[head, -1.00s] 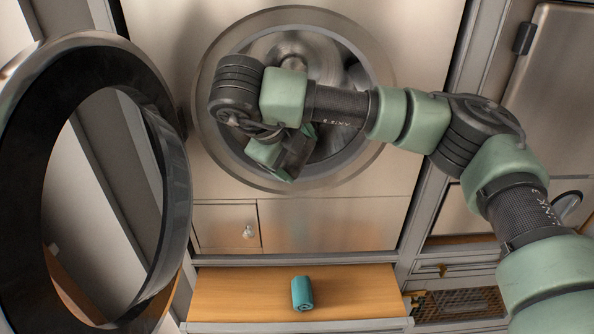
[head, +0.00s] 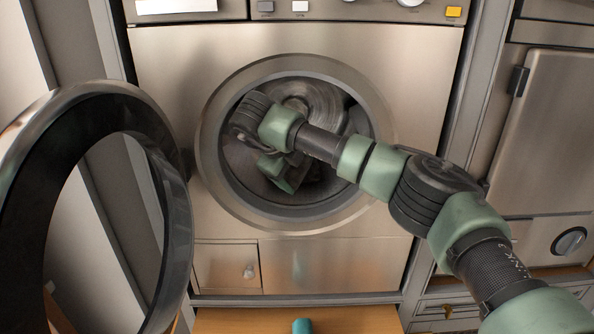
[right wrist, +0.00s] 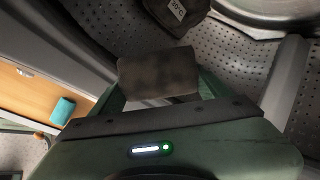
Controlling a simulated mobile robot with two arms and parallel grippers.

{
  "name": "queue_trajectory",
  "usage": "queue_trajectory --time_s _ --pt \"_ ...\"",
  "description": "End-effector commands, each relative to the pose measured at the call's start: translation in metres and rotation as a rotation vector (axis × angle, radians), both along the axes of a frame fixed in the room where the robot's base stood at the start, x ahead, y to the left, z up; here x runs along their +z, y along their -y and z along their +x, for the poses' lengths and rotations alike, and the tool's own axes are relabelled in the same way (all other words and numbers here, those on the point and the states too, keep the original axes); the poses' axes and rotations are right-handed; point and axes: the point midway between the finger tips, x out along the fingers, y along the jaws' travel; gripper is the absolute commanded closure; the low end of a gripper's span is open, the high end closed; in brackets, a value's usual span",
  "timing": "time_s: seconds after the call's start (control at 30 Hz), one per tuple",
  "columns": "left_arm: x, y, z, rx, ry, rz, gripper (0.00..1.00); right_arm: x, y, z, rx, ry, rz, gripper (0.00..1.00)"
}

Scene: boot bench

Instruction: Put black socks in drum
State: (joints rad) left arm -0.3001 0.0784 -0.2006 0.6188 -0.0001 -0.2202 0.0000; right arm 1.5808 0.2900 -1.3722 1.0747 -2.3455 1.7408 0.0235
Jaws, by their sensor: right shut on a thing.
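My right arm reaches into the open washing machine's drum (head: 352,122). My right gripper (head: 296,180) is inside the round opening, in its lower middle. In the right wrist view it is shut on a dark, worn-looking block-shaped thing (right wrist: 158,75), which seems to be the black socks. Perforated drum wall (right wrist: 245,60) surrounds it there. A second dark thing with a pale label (right wrist: 178,14) shows beyond the held one; I cannot tell what it is. The held thing is hard to make out in the head view. My left gripper is not in view.
The round door (head: 178,215) stands open at the left. A teal roll (head: 302,326) lies on the wooden surface (head: 240,322) below the machine; it also shows in the right wrist view (right wrist: 62,110). The metal rim (head: 385,185) encircles the opening close to my arm.

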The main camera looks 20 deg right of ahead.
Motion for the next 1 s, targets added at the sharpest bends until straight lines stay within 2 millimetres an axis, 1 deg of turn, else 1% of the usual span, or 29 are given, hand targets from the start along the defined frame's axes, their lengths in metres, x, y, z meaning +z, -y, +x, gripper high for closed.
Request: queue_trajectory --time_s 0.03,0.2,0.43,0.7,0.97,1.0 --pt "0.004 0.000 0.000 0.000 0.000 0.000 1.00 -0.001 0.002 0.006 -0.003 -0.002 0.000 0.63" --pt "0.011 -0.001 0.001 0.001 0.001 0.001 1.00 -0.009 0.007 0.027 -0.003 -0.002 0.000 0.63" --pt "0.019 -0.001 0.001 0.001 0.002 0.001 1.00 -0.019 0.013 0.050 -0.003 -0.002 0.002 0.63" --pt "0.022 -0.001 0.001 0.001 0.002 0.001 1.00 -0.023 0.017 0.059 0.000 0.000 0.000 0.63" --pt "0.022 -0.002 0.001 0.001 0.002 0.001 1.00 -0.024 0.017 0.059 0.000 0.000 0.000 0.63" --pt "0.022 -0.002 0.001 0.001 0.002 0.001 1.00 -0.024 0.017 0.059 0.000 0.000 0.000 0.12"
